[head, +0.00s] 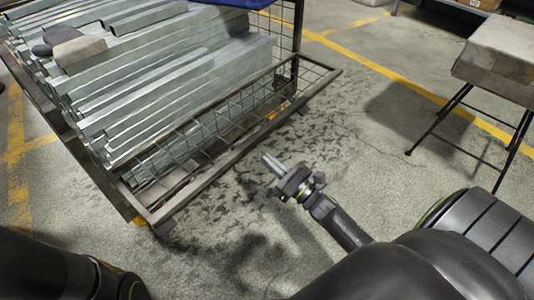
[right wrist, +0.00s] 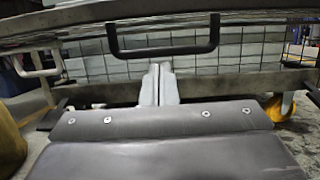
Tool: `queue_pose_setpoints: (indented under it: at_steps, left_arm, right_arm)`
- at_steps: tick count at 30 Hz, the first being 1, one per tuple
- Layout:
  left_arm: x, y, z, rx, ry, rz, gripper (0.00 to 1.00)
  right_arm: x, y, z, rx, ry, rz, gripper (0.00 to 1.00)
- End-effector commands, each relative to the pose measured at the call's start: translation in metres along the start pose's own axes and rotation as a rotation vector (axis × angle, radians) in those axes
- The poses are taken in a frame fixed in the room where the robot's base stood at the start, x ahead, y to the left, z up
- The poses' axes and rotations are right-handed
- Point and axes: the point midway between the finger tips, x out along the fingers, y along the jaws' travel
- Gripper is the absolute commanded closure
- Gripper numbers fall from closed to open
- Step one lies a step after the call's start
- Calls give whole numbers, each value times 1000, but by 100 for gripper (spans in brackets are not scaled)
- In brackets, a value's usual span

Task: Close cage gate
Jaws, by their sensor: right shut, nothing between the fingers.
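The cage gate (head: 236,152) is a grey-framed wire mesh panel low along the front of a cage of metal profiles. Its exact tilt is hard to tell in the head view. The right wrist view shows mesh (right wrist: 205,64) and a black bar handle (right wrist: 165,52) ahead of my fingers. My right gripper (head: 270,160) is shut and empty, over the floor just outside the gate's outer rail. Its closed fingers also show in the right wrist view (right wrist: 158,84), below the handle and apart from it. My left gripper is not in view.
Long galvanized profiles (head: 180,85) fill the cage, with grey gloves or cloths (head: 78,50) on top. A folding-legged table (head: 500,55) stands at the right. Concrete floor between cage and table is clear, with yellow lines.

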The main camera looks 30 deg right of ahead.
Motion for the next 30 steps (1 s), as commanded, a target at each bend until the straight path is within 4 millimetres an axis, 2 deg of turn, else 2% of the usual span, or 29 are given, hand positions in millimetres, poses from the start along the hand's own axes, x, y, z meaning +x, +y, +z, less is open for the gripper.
queue_pose_setpoints:
  at_steps: [2,6,12,30]
  left_arm:
    - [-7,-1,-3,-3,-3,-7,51]
    - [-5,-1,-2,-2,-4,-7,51]
    - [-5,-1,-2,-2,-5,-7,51]
    - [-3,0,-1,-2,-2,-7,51]
  right_arm:
    - [18,0,-2,-1,-4,0,100]
    - [18,0,19,-1,0,0,100]
    - [22,0,35,0,0,0,100]
    - [23,0,40,1,4,-1,100]
